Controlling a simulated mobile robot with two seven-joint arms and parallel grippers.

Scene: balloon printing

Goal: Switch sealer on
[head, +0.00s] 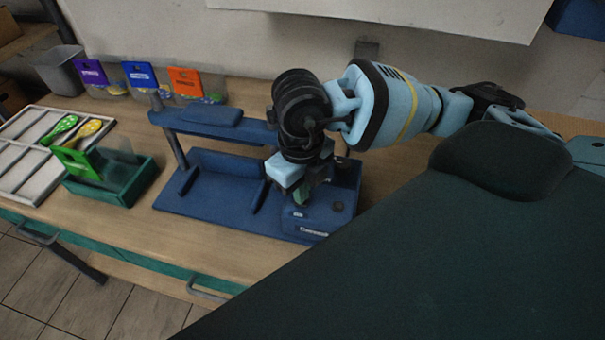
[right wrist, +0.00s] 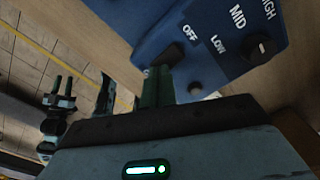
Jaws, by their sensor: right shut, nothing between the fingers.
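The sealer (head: 225,208) is a blue bench machine with a raised bar, standing on the wooden table in the head view. Its control panel (right wrist: 225,50) shows in the right wrist view, with the printed words OFF, LOW, MID and HIGH. A round dark knob (right wrist: 258,48) sits near MID and HIGH, and a dark button (right wrist: 195,88) sits at the near edge. My right gripper (head: 301,197) is shut and empty above the sealer's right end. In the right wrist view its fingertips (right wrist: 158,72) are beside OFF, over a dark part they partly hide; contact is unclear.
Left of the sealer stand a green holder (head: 110,180) and a white tray (head: 28,170) with green and yellow balloons (head: 88,129). Bins with purple, blue and orange labels (head: 140,74) line the back. A dark surface (head: 430,270) covers the front right.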

